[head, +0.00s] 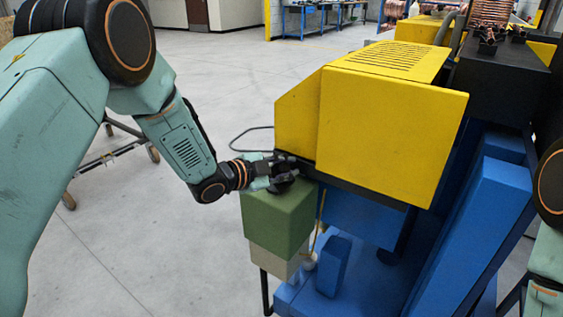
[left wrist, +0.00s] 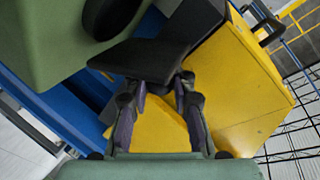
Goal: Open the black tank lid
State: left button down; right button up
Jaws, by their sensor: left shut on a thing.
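The green tank (head: 280,213) stands at the left front corner of the machine, above a beige block (head: 275,260). My left gripper (head: 280,174) is at the tank's top, beside the yellow housing. In the left wrist view its fingers (left wrist: 160,84) are shut on the edge of a flat black piece, which looks like the black tank lid (left wrist: 150,58). A dark round part (left wrist: 108,15) shows on the green tank (left wrist: 48,42) beside it. How far the lid is raised cannot be told. My right gripper is out of view; only part of my right arm shows.
The yellow housing (head: 390,125) rises close to the right of my left gripper. Blue machine parts (head: 470,220) lie below and to the right. A wheeled cart (head: 115,150) stands at the left. The grey floor (head: 225,75) behind is mostly open.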

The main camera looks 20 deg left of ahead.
pick_arm(q)
jog(key=shift+s+d+f+m+y, duration=0.15)
jog(key=shift+s+d+m+y, duration=0.2)
jog(key=shift+d+m+y, duration=0.5)
jog(key=shift+s+d+f+m+t+y+b, duration=0.2)
jog(key=shift+d+m+y+b, duration=0.25)
jog(key=shift+m+b, duration=0.35)
jog(key=shift+s+d+f+m+t+y+b, duration=0.15)
jog(key=shift+d+m+y+b, duration=0.2)
jog(key=shift+m+b, duration=0.4)
jog(key=shift+d, duration=0.1)
jog(key=c, duration=1.6)
grip_release()
jog(key=o, duration=0.4)
jog(key=shift+s+r, duration=0.15)
jog(key=shift+s, duration=0.05)
jog(key=shift+o, duration=0.3)
jog(key=shift+w, duration=0.15)
